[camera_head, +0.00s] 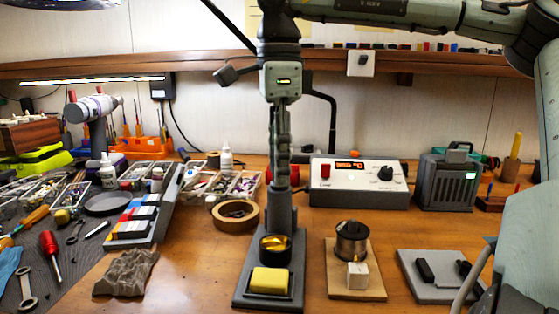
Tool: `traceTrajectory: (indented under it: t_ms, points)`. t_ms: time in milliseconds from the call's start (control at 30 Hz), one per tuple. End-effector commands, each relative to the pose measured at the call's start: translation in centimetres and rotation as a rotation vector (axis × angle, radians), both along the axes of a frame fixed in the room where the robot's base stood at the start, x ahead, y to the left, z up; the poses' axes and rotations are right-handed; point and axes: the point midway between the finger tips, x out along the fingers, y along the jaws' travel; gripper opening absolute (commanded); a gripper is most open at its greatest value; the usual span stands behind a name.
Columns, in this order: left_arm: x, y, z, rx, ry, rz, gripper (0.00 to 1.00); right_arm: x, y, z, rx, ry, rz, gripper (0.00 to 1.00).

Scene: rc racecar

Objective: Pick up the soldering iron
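A soldering stand (240,292) with a grey base stands at the front middle. It carries a yellow sponge (270,281) and a round holder of brass wool (275,247). My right gripper (281,186) points straight down over the rear of the stand, with its fingers seen edge-on in line with the grey upright. I cannot make out the soldering iron; the gripper covers that spot. Whether the fingers are open or shut on something does not show. My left gripper is not in view.
A soldering station (358,186) with a red display stands behind, right of the stand. A solder spool (351,240) sits on a wooden board to the right. A tape roll (236,214) and a grey rack (145,217) are to the left. A grey box (447,181) is at the back right.

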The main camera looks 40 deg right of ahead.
Motion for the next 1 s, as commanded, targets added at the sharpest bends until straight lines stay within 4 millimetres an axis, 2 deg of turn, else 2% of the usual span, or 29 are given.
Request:
traceTrajectory:
  t_ms: [33, 300, 333, 733, 867, 1000]
  points:
    - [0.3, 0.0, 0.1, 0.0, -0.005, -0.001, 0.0, 0.0, 0.0, 0.0, 0.0, 0.0, 0.0, 0.35]
    - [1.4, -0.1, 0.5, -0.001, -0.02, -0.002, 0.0, 0.0, 0.0, 0.0, 0.0, 0.0, 0.0, 0.02]
    - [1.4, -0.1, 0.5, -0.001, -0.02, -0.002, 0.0, 0.0, 0.0, 0.0, 0.0, 0.0, 0.0, 0.0]
    - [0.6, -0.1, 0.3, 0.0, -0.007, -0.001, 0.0, 0.0, 0.0, 0.6, -0.001, -0.002, 0.0, 0.0]
    - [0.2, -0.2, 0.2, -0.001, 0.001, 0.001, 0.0, 0.1, 0.0, 1.9, -0.001, -0.003, -0.001, 0.0]
    - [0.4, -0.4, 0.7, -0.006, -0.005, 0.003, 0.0, 0.1, 0.0, 4.3, -0.002, -0.005, -0.001, 0.0]
